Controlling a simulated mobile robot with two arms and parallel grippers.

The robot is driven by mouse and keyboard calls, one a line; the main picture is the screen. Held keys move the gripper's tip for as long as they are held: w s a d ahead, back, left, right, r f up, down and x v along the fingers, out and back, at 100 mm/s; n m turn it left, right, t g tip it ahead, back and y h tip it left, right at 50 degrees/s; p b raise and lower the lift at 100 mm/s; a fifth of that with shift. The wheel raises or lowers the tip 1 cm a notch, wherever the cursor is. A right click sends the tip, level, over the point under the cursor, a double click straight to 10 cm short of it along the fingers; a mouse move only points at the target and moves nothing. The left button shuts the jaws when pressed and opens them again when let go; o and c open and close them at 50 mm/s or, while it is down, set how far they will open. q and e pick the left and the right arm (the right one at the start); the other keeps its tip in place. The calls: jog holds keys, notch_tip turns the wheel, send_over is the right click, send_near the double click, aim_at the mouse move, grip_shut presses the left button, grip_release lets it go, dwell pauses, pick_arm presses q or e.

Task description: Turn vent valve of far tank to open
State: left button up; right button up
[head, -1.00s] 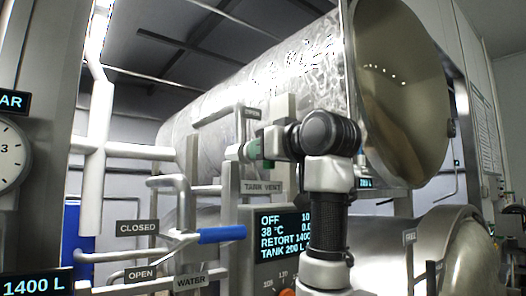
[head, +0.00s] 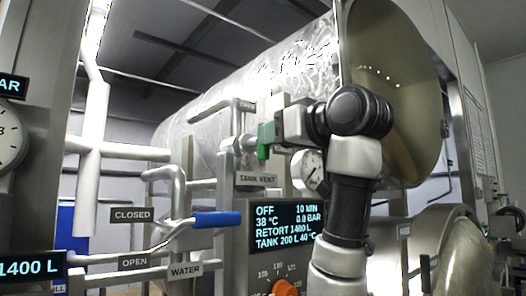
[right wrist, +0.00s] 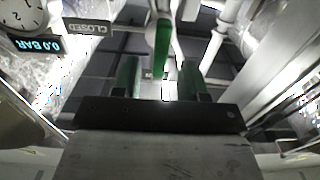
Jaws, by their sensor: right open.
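The tank vent valve sits behind the TANK VENT label (head: 257,179), on pipework in front of the large steel cylinder (head: 215,100). In the right wrist view its green lever (right wrist: 162,48) hangs between my right gripper's two dark green fingers, with visible gaps on both sides. My right gripper (right wrist: 161,72) is open around the lever's end; in the head view its green tip area (head: 264,141) is at the valve, and lever and fingers are hard to tell apart. A CLOSED label (right wrist: 88,27) shows at upper left in the wrist view. My left gripper is not in view.
A blue-handled water valve (head: 216,219) stands lower left, beside its CLOSED (head: 132,215) and OPEN (head: 134,263) labels. A display (head: 285,226), an orange knob (head: 286,288) and a gauge (head: 309,170) are close to my right arm. The round open door (head: 398,85) is behind it.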

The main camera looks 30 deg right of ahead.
jog(key=s+b, duration=0.1)
jog(key=s, duration=0.3)
jog(key=shift+s+d, duration=0.15)
jog(key=shift+s, duration=0.25)
